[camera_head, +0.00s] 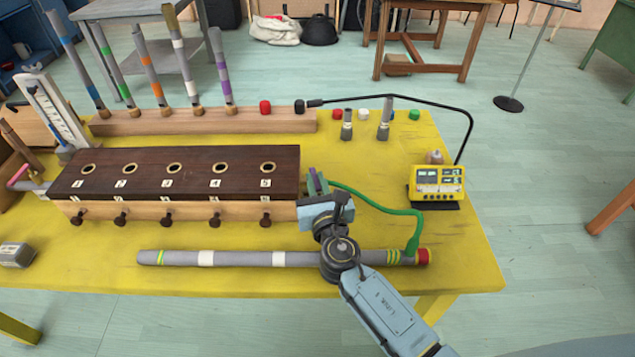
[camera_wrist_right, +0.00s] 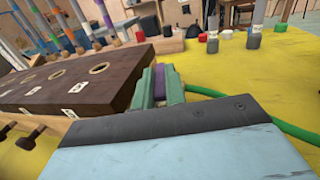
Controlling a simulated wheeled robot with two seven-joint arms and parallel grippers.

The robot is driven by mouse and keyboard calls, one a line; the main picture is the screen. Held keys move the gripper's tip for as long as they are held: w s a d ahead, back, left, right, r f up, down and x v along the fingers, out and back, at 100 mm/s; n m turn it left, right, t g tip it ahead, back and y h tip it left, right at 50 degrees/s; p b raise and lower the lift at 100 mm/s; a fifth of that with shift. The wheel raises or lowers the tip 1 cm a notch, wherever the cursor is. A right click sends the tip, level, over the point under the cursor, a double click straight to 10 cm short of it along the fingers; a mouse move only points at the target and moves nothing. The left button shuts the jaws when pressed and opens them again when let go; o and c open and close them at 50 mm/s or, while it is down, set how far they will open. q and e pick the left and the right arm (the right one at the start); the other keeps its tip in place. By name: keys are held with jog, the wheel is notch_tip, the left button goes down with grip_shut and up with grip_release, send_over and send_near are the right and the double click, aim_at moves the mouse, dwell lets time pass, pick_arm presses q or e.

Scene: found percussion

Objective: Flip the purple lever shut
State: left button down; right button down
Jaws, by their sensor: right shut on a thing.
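The purple lever (camera_head: 313,181) is at the right end of the dark-topped wooden box (camera_head: 140,172), beside the hole marked 5. My right gripper (camera_head: 316,184) reaches in from the lower right, its green fingers closed around the lever. In the right wrist view, the purple lever (camera_wrist_right: 159,82) shows as a narrow strip between the two green fingers (camera_wrist_right: 160,88). It stands close to the box's end face. The lever's lower part and its pivot are hidden by the fingers and the gripper body. My left gripper is out of view.
A long grey striped tube (camera_head: 220,258) lies along the table front, under my right arm. A green cable (camera_head: 375,206) runs just right of the gripper. A yellow meter (camera_head: 437,182) stands further right. Behind the box, a wooden rack (camera_head: 270,121) holds several upright tubes.

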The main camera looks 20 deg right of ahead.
jog(key=h, duration=0.1)
jog(key=m+h, duration=0.1)
jog(key=shift+a+f+m+h+b, duration=0.1)
jog(key=shift+a+m+h+b, duration=0.2)
jog(key=shift+a+b, duration=0.05)
jog(key=shift+w+a+m+g+h, duration=0.1)
jog(key=shift+m+g+h, duration=0.2)
jog(key=shift+h, duration=0.4)
jog(key=c, duration=1.5)
grip_release()
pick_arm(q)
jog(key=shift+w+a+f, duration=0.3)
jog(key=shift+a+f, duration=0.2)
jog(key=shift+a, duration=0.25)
pick_arm(e)
jog(key=shift+o, duration=0.3)
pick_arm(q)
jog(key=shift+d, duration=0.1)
pick_arm(e)
jog(key=shift+a, duration=0.1)
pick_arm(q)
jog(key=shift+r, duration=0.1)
